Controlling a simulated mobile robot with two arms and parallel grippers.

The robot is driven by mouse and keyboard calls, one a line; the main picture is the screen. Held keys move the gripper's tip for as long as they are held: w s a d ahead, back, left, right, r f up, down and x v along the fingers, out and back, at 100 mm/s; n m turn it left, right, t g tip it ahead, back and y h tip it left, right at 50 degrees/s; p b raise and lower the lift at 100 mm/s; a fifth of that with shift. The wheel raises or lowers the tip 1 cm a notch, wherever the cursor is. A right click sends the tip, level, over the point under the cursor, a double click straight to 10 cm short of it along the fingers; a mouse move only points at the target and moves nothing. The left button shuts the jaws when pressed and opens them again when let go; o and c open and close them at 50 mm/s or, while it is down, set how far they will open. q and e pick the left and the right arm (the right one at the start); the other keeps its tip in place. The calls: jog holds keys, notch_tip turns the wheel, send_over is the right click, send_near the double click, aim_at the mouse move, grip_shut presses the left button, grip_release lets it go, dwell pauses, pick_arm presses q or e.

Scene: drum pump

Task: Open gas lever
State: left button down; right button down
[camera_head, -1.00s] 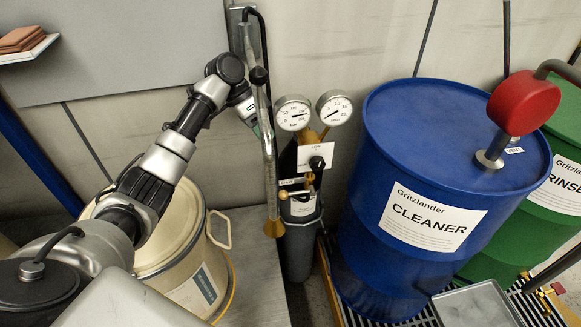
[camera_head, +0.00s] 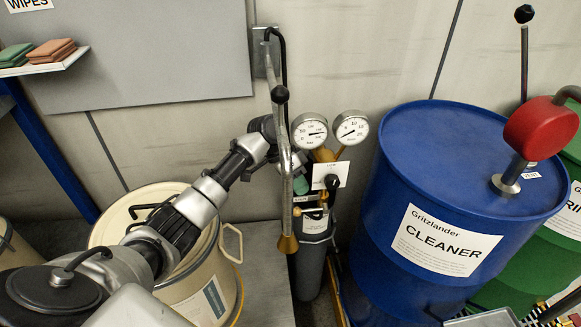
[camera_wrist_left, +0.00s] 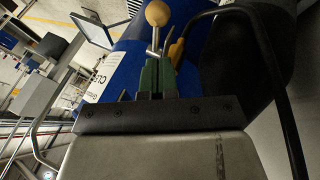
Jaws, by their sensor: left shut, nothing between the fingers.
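The gas cylinder (camera_head: 311,268) stands upright against the wall, with two round gauges (camera_head: 309,131) above it. A small lever with a tan ball end (camera_head: 297,212) shows at the cylinder's neck. In the left wrist view, a tan ball (camera_wrist_left: 158,14) on a metal stem stands just beyond my fingertips. My left gripper (camera_head: 301,186) is beside the cylinder's valve, partly hidden behind a hanging metal wand. Its green fingers (camera_wrist_left: 156,72) are shut and empty, close to the stem. I cannot tell whether they touch it. My right gripper is not in view.
The metal wand (camera_head: 287,160) with a brass nozzle hangs in front of my left gripper. A blue CLEANER drum (camera_head: 400,195) stands close right of the cylinder, a green drum (camera_head: 563,232) farther right. A cream drum (camera_head: 222,285) stands under my left arm.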

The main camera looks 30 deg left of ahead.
pick_arm(q)
jog(key=shift+s+a+f, duration=0.1)
jog(key=shift+s+f, duration=0.9)
jog(key=shift+f, duration=0.3)
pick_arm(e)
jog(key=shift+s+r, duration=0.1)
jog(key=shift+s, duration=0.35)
pick_arm(q)
jog(key=shift+s+a+f+p, duration=0.15)
jog(key=shift+f+p, duration=0.35)
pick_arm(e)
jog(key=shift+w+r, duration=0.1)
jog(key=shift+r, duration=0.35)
pick_arm(q)
notch_tip(320, 180, down, 7)
jog(key=shift+d+r, duration=0.15)
jog(key=shift+d, duration=0.05)
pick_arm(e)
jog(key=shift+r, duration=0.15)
pick_arm(q)
jog(key=shift+w, duration=0.2)
jog(key=v, duration=1)
jog(key=shift+a+r, duration=0.25)
